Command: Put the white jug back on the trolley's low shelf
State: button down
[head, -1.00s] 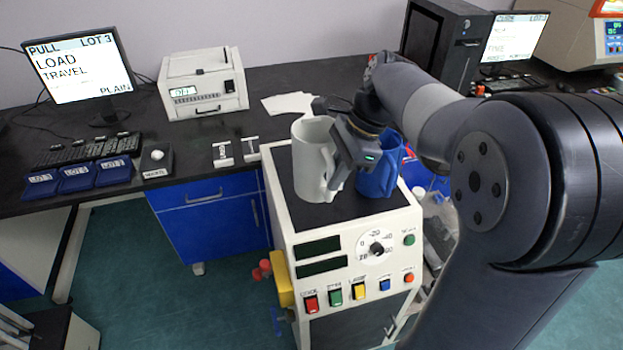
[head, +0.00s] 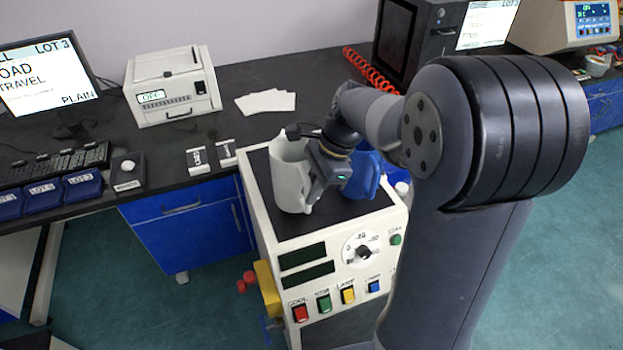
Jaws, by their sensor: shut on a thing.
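The white jug (head: 289,182) is upright over the dark top of the white control cabinet (head: 291,238), at its left part. I cannot tell whether its base touches that top. My gripper (head: 318,180) is at the jug's right side, shut on its handle. My gripper and wrist hide part of the handle and rim. A blue jug (head: 364,176) stands just right of my gripper, partly hidden by it. I cannot make out the trolley or its low shelf.
The cabinet front has coloured switches and a dial (head: 362,252); a yellow part (head: 267,287) sticks out at its left. The black bench (head: 206,152) behind carries a white printer-like box (head: 172,87), papers (head: 266,101) and a monitor (head: 45,75). Green floor is open at right.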

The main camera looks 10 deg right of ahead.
jog(key=shift+f, duration=1.45)
jog(key=c, duration=1.4)
grip_release()
jog(key=v, duration=1.2)
jog(key=shift+r, duration=0.15)
